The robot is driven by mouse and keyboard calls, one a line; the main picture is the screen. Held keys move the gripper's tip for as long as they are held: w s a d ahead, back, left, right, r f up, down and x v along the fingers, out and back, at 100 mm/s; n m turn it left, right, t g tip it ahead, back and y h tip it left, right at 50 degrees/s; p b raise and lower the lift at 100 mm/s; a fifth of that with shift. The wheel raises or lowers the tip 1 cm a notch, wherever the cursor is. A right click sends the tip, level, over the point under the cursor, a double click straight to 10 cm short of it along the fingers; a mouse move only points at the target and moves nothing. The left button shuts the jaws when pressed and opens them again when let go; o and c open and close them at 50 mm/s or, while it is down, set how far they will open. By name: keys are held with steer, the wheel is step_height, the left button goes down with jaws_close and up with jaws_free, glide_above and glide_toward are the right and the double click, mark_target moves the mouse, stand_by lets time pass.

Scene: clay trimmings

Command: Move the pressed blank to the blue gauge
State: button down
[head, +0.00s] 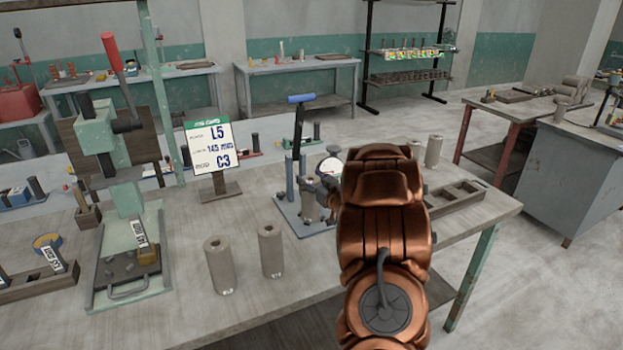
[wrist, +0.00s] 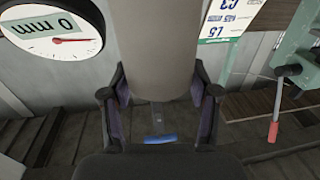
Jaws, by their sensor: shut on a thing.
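My gripper (wrist: 160,94) is shut on a grey-beige cylindrical blank (wrist: 155,45), with one finger on each side of it in the wrist view. The blank runs out of the top of that view, so its far end is hidden. The blue gauge (head: 293,203) stands on the table in the head view, with a blue-gripped lever and a white dial (head: 330,168). The dial in the wrist view (wrist: 52,32) reads 0 mm, and the blue lever grip (wrist: 160,139) shows beyond the fingers. In the head view my arm hides the gripper and the held blank, close right of the gauge.
Two blanks (head: 220,265) (head: 271,250) stand front left of the gauge. More cylinders (head: 433,151) stand behind my arm, near a wooden tray (head: 437,210). A sign reading L5, 145 mm, C3 (head: 211,148) and a green press (head: 128,200) are left.

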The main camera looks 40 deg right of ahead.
steer(key=shift+f, duration=0.1)
steer(key=shift+c, duration=1.4)
jaws_free()
steer(key=shift+s, duration=0.15)
steer(key=b+v, duration=0.2)
steer(key=v, duration=0.9)
steer(key=shift+s, duration=0.35)
